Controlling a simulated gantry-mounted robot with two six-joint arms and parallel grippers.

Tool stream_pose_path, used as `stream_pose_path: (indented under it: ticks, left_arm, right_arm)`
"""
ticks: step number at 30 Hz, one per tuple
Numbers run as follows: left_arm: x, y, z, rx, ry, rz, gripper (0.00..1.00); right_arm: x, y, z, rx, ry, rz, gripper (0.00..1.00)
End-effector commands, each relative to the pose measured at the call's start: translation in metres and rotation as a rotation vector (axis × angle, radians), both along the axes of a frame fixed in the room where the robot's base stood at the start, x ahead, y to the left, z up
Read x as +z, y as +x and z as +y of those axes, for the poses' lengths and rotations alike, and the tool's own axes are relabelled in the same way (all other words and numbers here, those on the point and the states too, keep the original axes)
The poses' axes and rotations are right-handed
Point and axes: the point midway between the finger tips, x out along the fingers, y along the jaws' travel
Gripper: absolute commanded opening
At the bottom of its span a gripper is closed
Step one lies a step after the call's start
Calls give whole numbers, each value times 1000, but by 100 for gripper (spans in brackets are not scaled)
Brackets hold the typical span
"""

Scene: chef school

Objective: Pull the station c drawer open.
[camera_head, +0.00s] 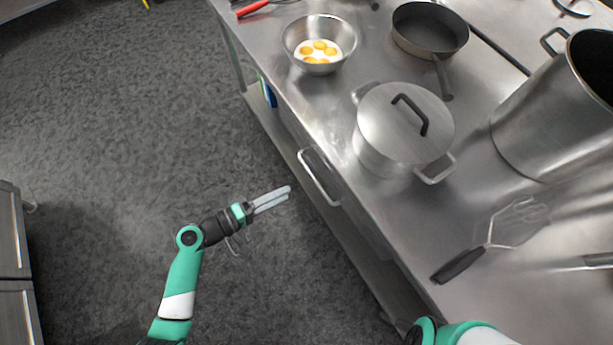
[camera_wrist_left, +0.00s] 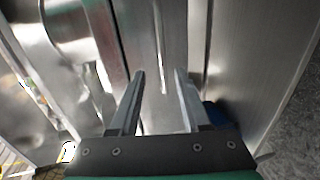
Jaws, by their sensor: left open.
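The drawer is set under the steel counter's edge, and its front (camera_head: 291,124) shows as a narrow strip. Its U-shaped metal handle (camera_head: 318,178) sticks out toward the floor side. The drawer looks shut. My left gripper (camera_head: 287,191) is open and empty, pointing at the handle from the left, a short gap away. In the left wrist view, the open fingers (camera_wrist_left: 159,74) face the steel front, and the thin bright handle bar (camera_wrist_left: 158,40) shows between and beyond them. My right gripper is out of view; only part of the right arm shows at the bottom.
On the counter (camera_head: 455,215) stand a lidded pot (camera_head: 385,130), a bowl of eggs (camera_head: 320,28), a frying pan (camera_head: 430,30) and a tall stockpot (camera_head: 550,110). A spatula (camera_head: 490,240) lies near the front. The floor (camera_head: 110,130) left of the counter is clear.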

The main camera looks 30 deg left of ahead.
Motion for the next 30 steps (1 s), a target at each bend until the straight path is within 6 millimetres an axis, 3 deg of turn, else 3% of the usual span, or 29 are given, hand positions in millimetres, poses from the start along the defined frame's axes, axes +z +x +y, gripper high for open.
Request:
stream_pose_path:
  ticks: [3,8,11,21,30]
  left_arm:
    - [-5,-4,0,8,-18,12,47]
    - [-10,5,-5,1,-12,10,47]
    - [-16,20,-13,-2,-11,6,47]
    - [-25,83,-46,1,-12,9,47]
    - [-27,98,-53,5,-12,8,47]
  right_arm:
    - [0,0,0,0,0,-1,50]
    - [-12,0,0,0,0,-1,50]
    - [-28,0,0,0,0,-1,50]
    - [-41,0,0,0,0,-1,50]
    - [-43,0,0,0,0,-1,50]
